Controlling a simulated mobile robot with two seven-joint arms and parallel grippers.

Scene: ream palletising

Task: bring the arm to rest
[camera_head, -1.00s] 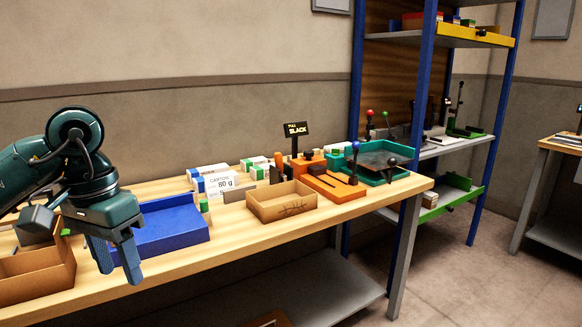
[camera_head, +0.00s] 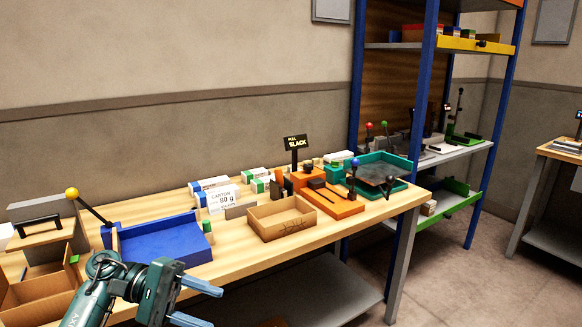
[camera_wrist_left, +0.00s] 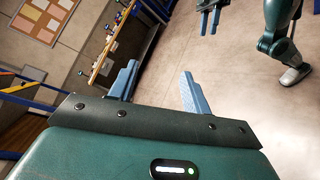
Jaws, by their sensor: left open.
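My left gripper (camera_head: 205,304) is low at the front edge of the workbench (camera_head: 352,212) in the head view, its blue fingers pointing right. In the left wrist view its two fingers (camera_wrist_left: 158,92) stand apart with nothing between them, over floor and room. In the head view the gripper is in front of the blue tray (camera_head: 165,240) and apart from it. Another blue-fingered gripper, seemingly my right one (camera_wrist_left: 209,18), shows small at the top of the left wrist view; its opening is too small to judge.
On the bench are an open cardboard box (camera_head: 282,222), an orange device (camera_head: 330,201), a green tray (camera_head: 378,170) and white cartons (camera_head: 212,184). A brown box (camera_head: 40,290) stands at the left. A blue-framed shelf (camera_head: 428,120) stands behind the right end.

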